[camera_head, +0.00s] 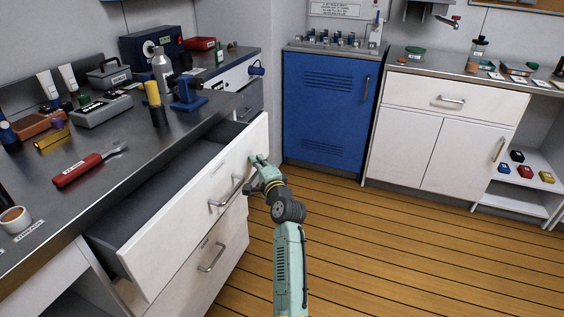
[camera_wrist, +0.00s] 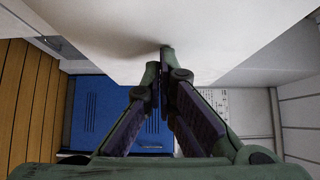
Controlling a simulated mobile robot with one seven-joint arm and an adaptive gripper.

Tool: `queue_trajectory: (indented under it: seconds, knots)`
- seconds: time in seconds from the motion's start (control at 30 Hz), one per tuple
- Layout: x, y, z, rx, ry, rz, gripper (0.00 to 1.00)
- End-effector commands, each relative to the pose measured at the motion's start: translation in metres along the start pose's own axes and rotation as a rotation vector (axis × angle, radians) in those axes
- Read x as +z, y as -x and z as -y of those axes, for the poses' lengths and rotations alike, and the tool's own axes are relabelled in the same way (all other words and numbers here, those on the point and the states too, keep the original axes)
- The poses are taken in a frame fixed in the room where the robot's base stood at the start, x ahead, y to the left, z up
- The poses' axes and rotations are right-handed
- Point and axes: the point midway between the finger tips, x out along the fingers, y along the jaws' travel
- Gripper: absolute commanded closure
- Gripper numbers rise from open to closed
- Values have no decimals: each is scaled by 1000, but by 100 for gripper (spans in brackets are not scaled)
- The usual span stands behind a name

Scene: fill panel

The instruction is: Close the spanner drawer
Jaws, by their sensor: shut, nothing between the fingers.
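The open drawer is a white-fronted drawer (camera_head: 185,222) under the left workbench, pulled well out, with a dark grey interior and a metal bar handle (camera_head: 226,192). I cannot read the small label on its front. A red-handled spanner (camera_head: 90,167) lies on the bench top above it. My gripper (camera_head: 256,160) is shut and empty, at the drawer front's upper right part, right of the handle. In the wrist view my shut fingertips (camera_wrist: 164,52) are at the white drawer front (camera_wrist: 215,35), touching or very close to it.
A closed white drawer (camera_head: 205,272) with its own handle sits below the open one. The bench top (camera_head: 125,160) carries a yellow-topped cylinder (camera_head: 154,100) and a blue vise (camera_head: 187,92). A blue cabinet (camera_head: 325,105) stands behind. The wooden floor (camera_head: 390,250) at right is clear.

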Motion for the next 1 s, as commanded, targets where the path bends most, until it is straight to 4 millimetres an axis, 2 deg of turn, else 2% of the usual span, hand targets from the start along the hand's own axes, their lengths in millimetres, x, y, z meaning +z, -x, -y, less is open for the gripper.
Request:
queue_trajectory:
  seconds: [0.03,0.2,0.43,0.63,1.0]
  knots:
    - [14,-11,4,2,1,7,100]
    - [43,-40,3,1,2,6,100]
    - [69,-68,2,1,1,3,100]
    - [81,-81,0,1,1,2,100]
    - [85,-84,0,1,1,2,100]
